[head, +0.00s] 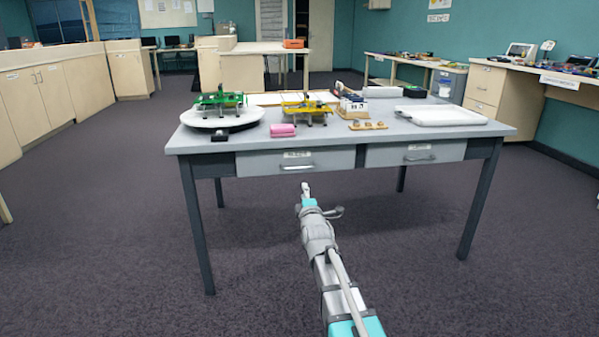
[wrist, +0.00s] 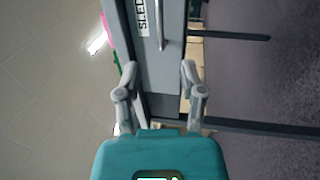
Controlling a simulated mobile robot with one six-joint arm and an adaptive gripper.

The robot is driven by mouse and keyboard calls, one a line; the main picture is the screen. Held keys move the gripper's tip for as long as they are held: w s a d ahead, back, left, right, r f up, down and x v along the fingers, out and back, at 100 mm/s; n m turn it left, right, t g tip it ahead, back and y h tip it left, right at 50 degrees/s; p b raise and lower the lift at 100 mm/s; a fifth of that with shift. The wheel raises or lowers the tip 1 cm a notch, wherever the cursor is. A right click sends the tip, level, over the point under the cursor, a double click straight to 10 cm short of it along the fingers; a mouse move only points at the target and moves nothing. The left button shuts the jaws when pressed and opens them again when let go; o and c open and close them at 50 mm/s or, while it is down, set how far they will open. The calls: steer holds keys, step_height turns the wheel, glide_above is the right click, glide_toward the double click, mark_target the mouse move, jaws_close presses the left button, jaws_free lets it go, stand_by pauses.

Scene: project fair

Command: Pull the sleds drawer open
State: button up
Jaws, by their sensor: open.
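The sleds drawer (head: 260,163) is the left of two drawers under the grey table's front edge, and it looks shut. Its label (wrist: 142,18) shows "SLED" in the wrist view, where the drawer front appears turned on its side. Its bar handle (head: 297,167) also shows in the wrist view (wrist: 161,25). My gripper (head: 306,188) is in front of and a little below this handle. In the wrist view my gripper (wrist: 159,68) is open and empty, its fingers apart on either side of the handle's line, with the handle ahead of the tips.
The second drawer (head: 415,153) is to the right with its own handle. The table (head: 350,132) carries a white turntable with a green model, a yellow model, a pink block and a white tray (head: 440,115). Table legs stand at the corners. The carpet in front is clear.

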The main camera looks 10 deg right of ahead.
mark_target(298, 168)
steer(key=shift+w, duration=0.15)
steer(key=w+r+p, duration=0.1)
steer(key=w, duration=0.8)
steer(key=w+r+p, duration=0.1)
steer(key=w, duration=0.3)
steer(key=shift+w+r+p, duration=0.15)
steer(key=shift+r+p, duration=0.15)
steer(key=shift+c, duration=0.2)
jaws_close()
